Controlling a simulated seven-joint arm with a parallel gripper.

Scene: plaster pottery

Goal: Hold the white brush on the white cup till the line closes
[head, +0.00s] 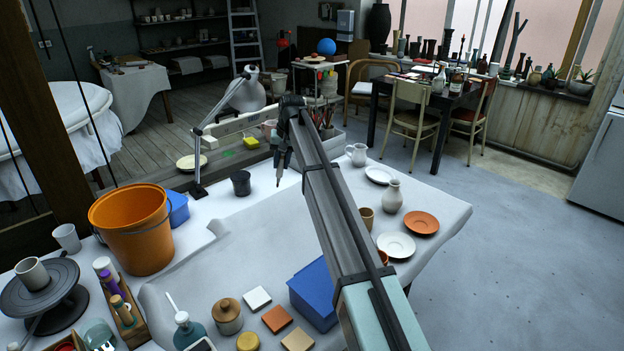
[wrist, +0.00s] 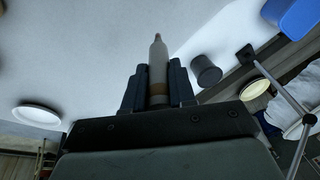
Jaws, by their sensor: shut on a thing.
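My gripper (head: 281,158) hangs above the far part of the covered table and is shut on the brush (head: 279,178). In the wrist view the brush (wrist: 158,62), pale grey-white with a brown band, sits between the two dark fingers (wrist: 158,88), its tapered tip pointing away from my gripper. A whitish cup (head: 31,274) stands on a dark turntable (head: 68,304) at the lower left of the head view. Another pale cup (head: 67,238) stands behind it. The brush is well apart from both cups. Neither cup shows in the wrist view, and no painted line can be made out.
An orange bucket (head: 135,245) stands between my gripper and the turntable, with a blue container (head: 177,209) behind it. A dark cup (head: 241,183) and a lamp (head: 198,150) are left of my gripper. Plates and a pale vase (head: 392,196) stand right. The table's middle is clear.

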